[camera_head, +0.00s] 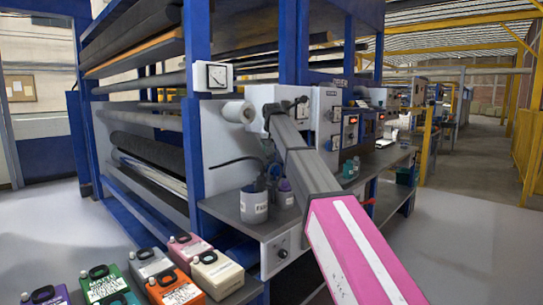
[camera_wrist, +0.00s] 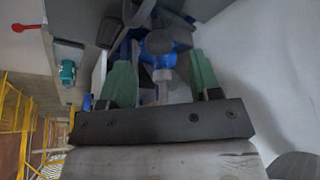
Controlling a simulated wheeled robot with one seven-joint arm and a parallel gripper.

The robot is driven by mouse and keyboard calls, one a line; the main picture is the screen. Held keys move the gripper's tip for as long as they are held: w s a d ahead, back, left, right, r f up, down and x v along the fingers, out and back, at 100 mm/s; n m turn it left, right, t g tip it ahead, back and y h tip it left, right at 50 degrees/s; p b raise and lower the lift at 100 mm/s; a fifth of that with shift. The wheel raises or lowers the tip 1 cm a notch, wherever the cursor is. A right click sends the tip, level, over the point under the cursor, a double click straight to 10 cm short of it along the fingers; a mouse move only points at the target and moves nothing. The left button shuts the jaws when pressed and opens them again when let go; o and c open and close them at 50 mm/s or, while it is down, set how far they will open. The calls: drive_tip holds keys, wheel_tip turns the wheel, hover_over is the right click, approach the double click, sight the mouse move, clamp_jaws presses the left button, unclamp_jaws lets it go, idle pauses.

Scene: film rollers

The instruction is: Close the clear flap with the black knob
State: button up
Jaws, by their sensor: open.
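My gripper (camera_wrist: 163,72) is open in the wrist view, with two green fingers spread apart. A blue and grey thing with a rounded end (camera_wrist: 160,42) shows between and beyond the fingers; I cannot tell whether they touch it. In the head view my arm reaches up and left to the white machine panel (camera_head: 327,104), and I cannot make out the fingers there. A black knob (camera_head: 282,253) shows on the light panel below the shelf. I cannot make out a clear flap or tell whether this knob belongs to one.
The grey shelf (camera_head: 222,206) holds a labelled pot (camera_head: 254,206). Blue posts (camera_head: 194,120) and dark rollers (camera_head: 150,157) stand to the left. Several coloured canisters, one orange (camera_head: 174,287), are at the lower left. A red handle (camera_wrist: 25,28) shows in the wrist view. Open floor lies right.

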sight(271, 156)
drive_tip(key=shift+x, duration=1.9)
drive_tip(key=shift+c, duration=0.3)
clamp_jaws()
drive_tip(key=shift+s+d+t+y, duration=0.5)
drive_tip(key=shift+s+d, duration=0.25)
drive_tip(key=shift+d, duration=0.1)
drive_tip(key=s+d+f+m+t+y, duration=0.2)
drive_tip(key=s+d+f+t+y, duration=0.5)
drive_tip(key=s+d+f, duration=0.2)
drive_tip(key=shift+d+f+y, duration=0.3)
drive_tip(key=shift+d+f, duration=1.05)
drive_tip(key=shift+f, duration=0.7)
drive_tip(key=shift+f, duration=0.1)
